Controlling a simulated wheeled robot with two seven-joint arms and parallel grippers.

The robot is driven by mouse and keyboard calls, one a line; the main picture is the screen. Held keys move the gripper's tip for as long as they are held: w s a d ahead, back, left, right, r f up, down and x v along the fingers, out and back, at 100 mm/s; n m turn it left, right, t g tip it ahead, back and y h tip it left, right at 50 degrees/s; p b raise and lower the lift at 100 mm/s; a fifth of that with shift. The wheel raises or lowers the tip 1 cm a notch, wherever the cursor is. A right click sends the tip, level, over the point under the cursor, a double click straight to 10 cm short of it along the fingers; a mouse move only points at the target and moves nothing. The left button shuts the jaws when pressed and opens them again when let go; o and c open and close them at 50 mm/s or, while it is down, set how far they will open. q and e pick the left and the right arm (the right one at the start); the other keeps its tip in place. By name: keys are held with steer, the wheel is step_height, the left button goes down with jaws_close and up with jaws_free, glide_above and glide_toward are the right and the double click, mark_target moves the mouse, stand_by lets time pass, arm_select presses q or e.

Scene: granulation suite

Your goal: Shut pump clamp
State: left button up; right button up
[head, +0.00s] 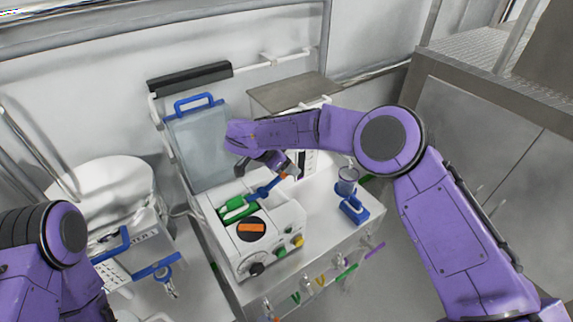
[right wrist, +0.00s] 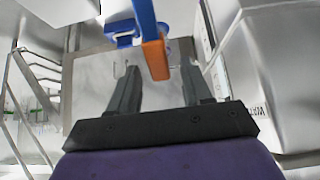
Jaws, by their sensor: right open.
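The pump (head: 262,246) is a white box on a white cart, with a black dial bearing an orange bar. On its top is a green clamp part (head: 236,210), with a blue lever (head: 265,190) sticking up at a slant toward the back right. The lever ends in an orange tip (head: 283,176). My right gripper (head: 272,168) is open just above the lever's upper end. In the right wrist view the orange tip (right wrist: 155,60) shows between the spread fingers; I cannot tell whether they touch it. My left gripper is out of view; only its arm shows at lower left.
A clear container with a blue handle (head: 197,104) stands behind the pump. A blue-based stand with a clear cup (head: 347,184) is at right on the cart. Coloured clips (head: 320,281) hang along the cart's front. A white drum (head: 100,190) stands at left.

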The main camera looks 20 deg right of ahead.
steer(key=b+v, duration=0.3)
steer(key=v, duration=0.7)
steer(key=shift+r, duration=0.2)
steer(key=shift+s+a, duration=0.1)
steer(key=shift+a, duration=0.1)
